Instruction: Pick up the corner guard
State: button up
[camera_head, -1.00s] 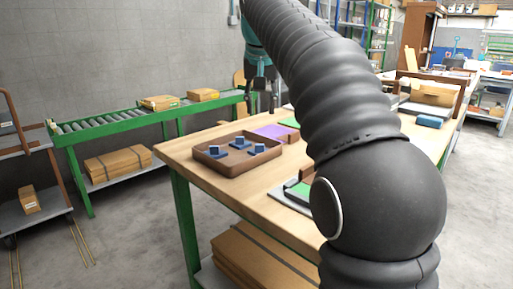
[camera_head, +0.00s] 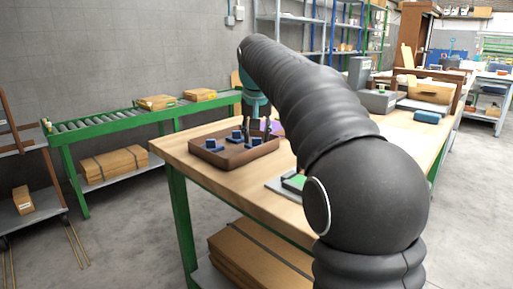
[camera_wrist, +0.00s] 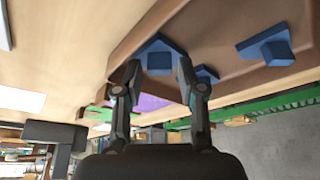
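Three small blue blocky pieces, which I take to be corner guards, sit in a brown tray (camera_head: 232,162) on the workbench: a left one (camera_head: 211,146), a back one (camera_head: 236,135) and a right one (camera_head: 253,141). My gripper (camera_head: 257,134) points down over the right end of the tray, close to the right piece. In the wrist view my gripper (camera_wrist: 159,70) is open, with its two fingers apart and one blue piece (camera_wrist: 159,52) showing between and just beyond the fingertips. Whether they touch it I cannot tell. Two more blue pieces, one at right (camera_wrist: 268,46), lie beside it.
The tray's raised wall (camera_wrist: 128,42) runs close to the fingers. A purple sheet (camera_wrist: 150,103) lies on the bench beside the tray. A green conveyor (camera_head: 140,122) with cartons stands behind. Bare bench top (camera_head: 190,172) shows at the front left.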

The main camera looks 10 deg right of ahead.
jog(key=shift+w+f, duration=0.2)
jog(key=shift+f, duration=0.2)
jog(key=c, duration=0.5)
jog(key=shift+r, duration=0.15)
